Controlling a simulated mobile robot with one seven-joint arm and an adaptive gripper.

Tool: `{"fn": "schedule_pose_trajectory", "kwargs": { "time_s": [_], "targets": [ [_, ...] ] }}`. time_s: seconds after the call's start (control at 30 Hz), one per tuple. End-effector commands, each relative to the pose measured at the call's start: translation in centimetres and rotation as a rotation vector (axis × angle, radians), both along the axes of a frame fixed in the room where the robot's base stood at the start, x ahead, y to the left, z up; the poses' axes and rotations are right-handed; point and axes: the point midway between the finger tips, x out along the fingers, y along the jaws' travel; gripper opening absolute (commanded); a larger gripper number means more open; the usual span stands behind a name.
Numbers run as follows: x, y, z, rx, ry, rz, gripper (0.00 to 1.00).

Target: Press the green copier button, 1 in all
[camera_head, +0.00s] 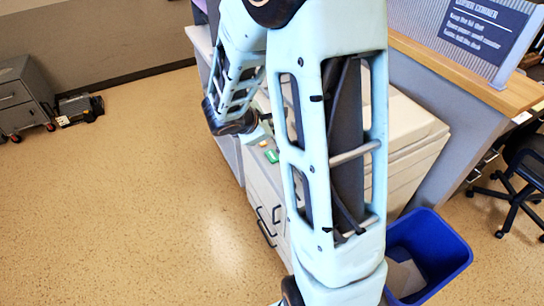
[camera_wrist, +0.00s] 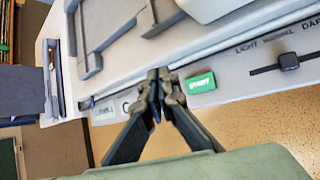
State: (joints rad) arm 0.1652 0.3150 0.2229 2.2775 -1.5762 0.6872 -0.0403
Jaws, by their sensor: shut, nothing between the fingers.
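The green copier button (camera_wrist: 201,83), marked START, sits on the pale control panel of the copier (camera_wrist: 235,84) in the wrist view. My gripper (camera_wrist: 159,78) is shut and empty, with its tips just left of the button in that view. I cannot tell whether the tips touch the panel or hover over it. In the head view the green button (camera_head: 271,156) is a small patch beside my arm on the copier (camera_head: 415,130). My arm hides much of the copier there.
A light/dark slider (camera_wrist: 288,61) lies right of the button. In the head view a blue bin (camera_head: 440,245) stands at the copier's right, near an office chair (camera_head: 524,165). A grey cabinet (camera_head: 18,100) stands far left. The floor at left is mostly clear.

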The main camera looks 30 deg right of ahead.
Motion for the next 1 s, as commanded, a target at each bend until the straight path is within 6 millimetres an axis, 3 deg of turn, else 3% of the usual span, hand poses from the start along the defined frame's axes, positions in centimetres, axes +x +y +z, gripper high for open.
{"fn": "schedule_pose_trajectory", "kwargs": {
  "time_s": [0.3, 0.5, 1.0],
  "targets": [
    [-0.1, 0.0, -4.9, 0.001, 0.002, -0.001, 0.0],
    [0.0, 0.0, -7.1, 0.0, -0.001, -0.001, 0.0],
    [0.0, 0.0, -7.6, 0.0, -0.001, -0.001, 0.0]
  ]
}}
